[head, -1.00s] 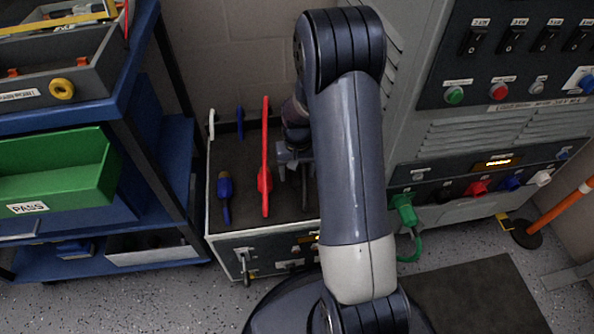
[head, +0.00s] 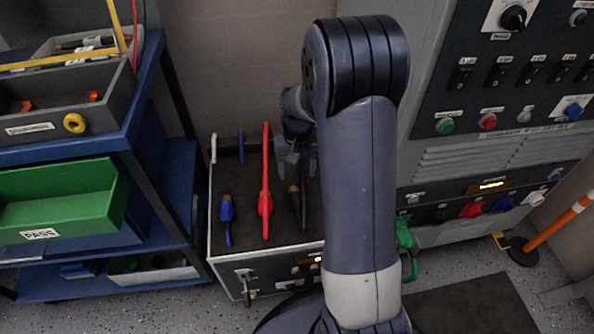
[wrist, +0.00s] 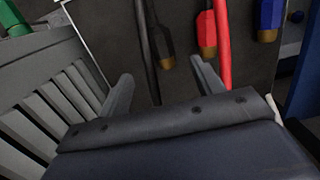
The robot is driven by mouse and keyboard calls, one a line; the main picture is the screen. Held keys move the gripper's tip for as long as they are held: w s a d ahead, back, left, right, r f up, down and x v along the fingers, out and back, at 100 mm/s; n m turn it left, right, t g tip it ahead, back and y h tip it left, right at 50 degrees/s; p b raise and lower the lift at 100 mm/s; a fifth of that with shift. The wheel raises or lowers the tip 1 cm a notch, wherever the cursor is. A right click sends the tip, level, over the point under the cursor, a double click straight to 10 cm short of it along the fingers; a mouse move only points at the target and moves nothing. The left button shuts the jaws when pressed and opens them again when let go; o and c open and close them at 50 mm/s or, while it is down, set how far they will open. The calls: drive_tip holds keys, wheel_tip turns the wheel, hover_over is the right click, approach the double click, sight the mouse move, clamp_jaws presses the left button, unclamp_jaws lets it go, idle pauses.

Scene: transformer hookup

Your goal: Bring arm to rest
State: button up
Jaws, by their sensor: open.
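My gripper (head: 293,153) hangs above the dark top of the low grey cabinet, partly hidden behind my own arm in the head view. In the wrist view its two fingers (wrist: 162,88) stand wide apart with nothing between them. Below it a black plug lead (head: 294,196) lies on the cabinet top; it also shows in the wrist view (wrist: 160,40), apart from the fingers. A red plug lead (head: 265,200) and a blue plug lead (head: 227,210) lie to its left in the head view.
A blue cart (head: 170,200) with a green PASS bin (head: 60,200) stands at the left. A grey panel cabinet (head: 480,150) with switches and coloured sockets stands at the right, a green plug (head: 404,235) at its lower left. An orange post (head: 565,220) stands far right.

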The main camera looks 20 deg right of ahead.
sight(296, 199)
drive_tip(key=f+b, duration=0.1)
drive_tip(key=f, duration=0.2)
drive_tip(key=f+b, duration=0.1)
drive_tip(key=f, duration=0.3)
drive_tip(key=f+b, duration=0.2)
drive_tip(key=f, duration=0.2)
drive_tip(key=shift+s+a, duration=0.25)
drive_tip(key=shift+s, duration=0.05)
wheel_tip(296, 199, up, 3)
drive_tip(key=shift+f+p, duration=0.2)
drive_tip(key=shift+p, duration=0.85)
drive_tip(key=shift+r+p, duration=0.4)
drive_tip(key=shift+r, duration=0.35)
drive_tip(key=shift+f, duration=0.1)
